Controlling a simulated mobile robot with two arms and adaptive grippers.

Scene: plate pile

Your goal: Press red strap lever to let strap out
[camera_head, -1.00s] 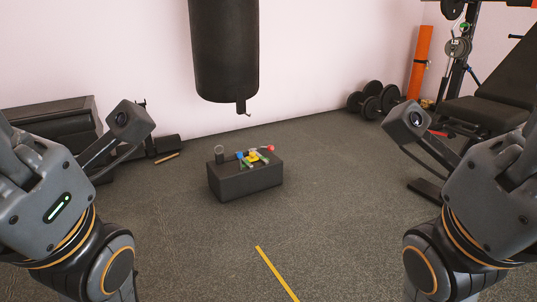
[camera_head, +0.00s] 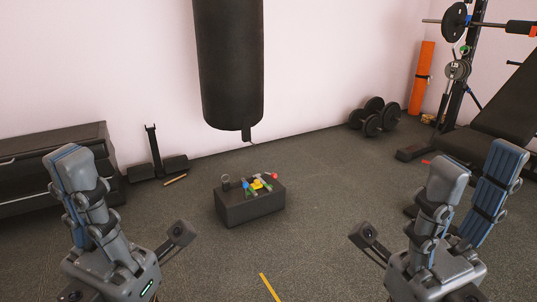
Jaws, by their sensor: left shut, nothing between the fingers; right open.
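A small dark box (camera_head: 250,207) stands on the floor near the middle of the head view. A cluster of small coloured parts (camera_head: 259,184) lies on top of it: blue, yellow, green and a red round end (camera_head: 273,176). They are too small to tell whether the red part is the strap lever, and no strap can be made out. My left gripper (camera_head: 74,165) is raised at the left, fingers up and together, empty and well apart from the box. My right gripper (camera_head: 477,163) is raised at the right, its fingers spread and empty, also far from the box.
A black punching bag (camera_head: 229,65) hangs above and behind the box. Dumbbells (camera_head: 373,117), a weight bench (camera_head: 500,118) and an orange roll (camera_head: 422,78) stand at the right. A dark bench (camera_head: 50,165) is at the left.

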